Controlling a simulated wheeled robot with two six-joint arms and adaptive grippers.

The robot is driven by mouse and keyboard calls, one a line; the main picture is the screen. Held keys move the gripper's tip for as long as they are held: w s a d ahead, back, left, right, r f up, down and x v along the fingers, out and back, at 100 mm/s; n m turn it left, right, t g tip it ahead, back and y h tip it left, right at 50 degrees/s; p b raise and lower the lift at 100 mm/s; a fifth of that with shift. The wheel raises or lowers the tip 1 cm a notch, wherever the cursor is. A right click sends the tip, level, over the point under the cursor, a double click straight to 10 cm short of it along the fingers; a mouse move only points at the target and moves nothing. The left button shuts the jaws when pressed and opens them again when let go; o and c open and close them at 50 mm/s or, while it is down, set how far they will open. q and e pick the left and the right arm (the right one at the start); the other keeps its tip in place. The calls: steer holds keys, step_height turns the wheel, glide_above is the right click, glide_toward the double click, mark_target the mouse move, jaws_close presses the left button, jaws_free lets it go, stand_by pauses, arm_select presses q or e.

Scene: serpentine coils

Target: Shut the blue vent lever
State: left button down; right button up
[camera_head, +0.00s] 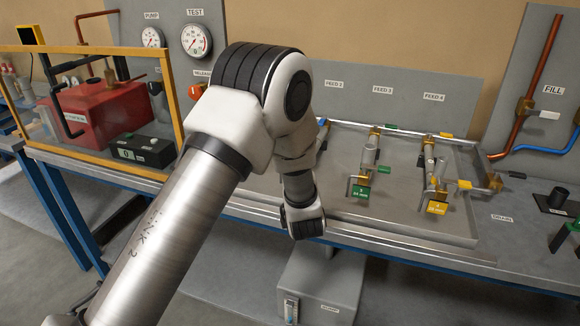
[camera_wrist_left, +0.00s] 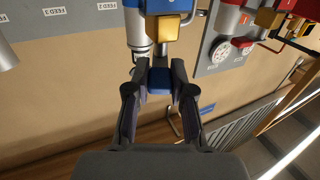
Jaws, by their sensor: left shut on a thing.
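In the left wrist view, the blue vent lever (camera_wrist_left: 159,82) lies between the fingertips of my left gripper (camera_wrist_left: 159,70), which is shut on it. A blue body (camera_wrist_left: 159,30) with a brass-coloured block (camera_wrist_left: 168,27) is just beyond the fingertips, beside a pale cylinder (camera_wrist_left: 137,32). In the head view, my left arm covers this spot, so the lever and gripper are hidden there. The lever's angle is hard to tell. My right gripper is in neither view.
A metal tray (camera_head: 420,222) holds a green-tagged valve (camera_head: 361,191) and a yellow-tagged valve (camera_head: 437,207). A framed clear screen (camera_head: 165,110) stands left, before a red box (camera_head: 95,112). Gauges (camera_head: 196,40) are on the back panel. Pipes (camera_head: 540,60) run at right.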

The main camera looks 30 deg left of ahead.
arm_select(q)
steer(key=shift+w+d+n+g+y+b, duration=0.15)
steer(key=shift+w+d+n+g+y, duration=0.3)
steer(key=shift+n+g+y, duration=1.15)
steer(key=shift+w+d+n+g+y+b, duration=0.15)
steer(key=shift+w+n+g+y, duration=0.5)
steer(key=shift+n+g, duration=1.1)
steer(key=shift+w+d+n+g+y+b, duration=0.1)
steer(key=shift+w+d+n+g+y, duration=0.3)
steer(key=shift+n+g+y, duration=1.3)
steer(key=shift+w+a+m+g+h, duration=0.1)
steer(key=shift+m+g+h, duration=0.45)
steer(key=shift+m+g, duration=0.15)
steer(key=shift+r, duration=0.1)
steer(key=c, duration=1)
jaws_free()
steer(key=shift+a, duration=0.1)
